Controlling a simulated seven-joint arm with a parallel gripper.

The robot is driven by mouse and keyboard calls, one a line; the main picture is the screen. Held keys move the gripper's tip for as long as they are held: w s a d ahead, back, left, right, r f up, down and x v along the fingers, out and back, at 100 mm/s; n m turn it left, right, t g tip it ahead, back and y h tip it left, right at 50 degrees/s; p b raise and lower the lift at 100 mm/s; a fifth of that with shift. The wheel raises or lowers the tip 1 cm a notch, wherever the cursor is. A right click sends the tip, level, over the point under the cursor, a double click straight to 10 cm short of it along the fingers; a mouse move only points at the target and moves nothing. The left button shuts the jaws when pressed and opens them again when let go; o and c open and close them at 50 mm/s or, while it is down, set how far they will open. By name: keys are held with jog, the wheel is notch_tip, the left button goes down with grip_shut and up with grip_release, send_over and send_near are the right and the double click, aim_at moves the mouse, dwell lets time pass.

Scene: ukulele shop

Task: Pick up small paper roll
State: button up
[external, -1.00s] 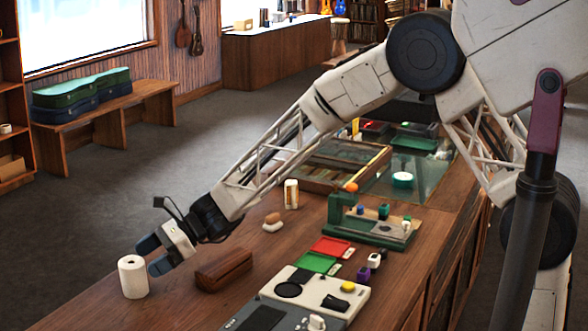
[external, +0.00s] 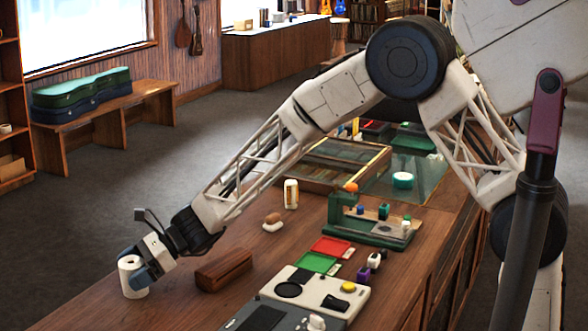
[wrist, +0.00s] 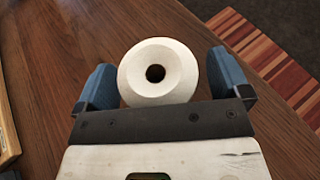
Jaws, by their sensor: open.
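The small paper roll (external: 133,281) is white and stands upright near the front left end of the wooden counter in the external view. In the wrist view the paper roll (wrist: 158,72) shows its round end with a dark core hole. My gripper (external: 136,268) is at the roll in the external view. In the wrist view my gripper (wrist: 163,80) is open, with one blue finger on each side of the roll. A narrow gap shows between the roll and each finger, so neither seems to press on it. Part of the roll is hidden by a finger in the external view.
A brown wooden block (external: 224,270) lies on the counter just right of my gripper. A white and black device (external: 316,291) and red and green trays (external: 330,246) stand further right. A striped rug (wrist: 262,50) shows beyond the counter edge in the wrist view.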

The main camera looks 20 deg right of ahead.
aim_at(131, 262)
dwell(0.4)
jog(key=c, duration=1.1)
jog(key=shift+r, duration=0.2)
jog(key=shift+r, duration=1.55)
jog(key=s+d, duration=0.3)
jog(key=d, duration=0.1)
jog(key=s+d+r, duration=0.1)
jog(key=s+d, duration=0.2)
jog(key=d, duration=0.1)
jog(key=s+d, duration=0.3)
jog(key=d, duration=0.2)
jog(key=shift+s+r, duration=0.2)
jog(key=shift+r, duration=0.05)
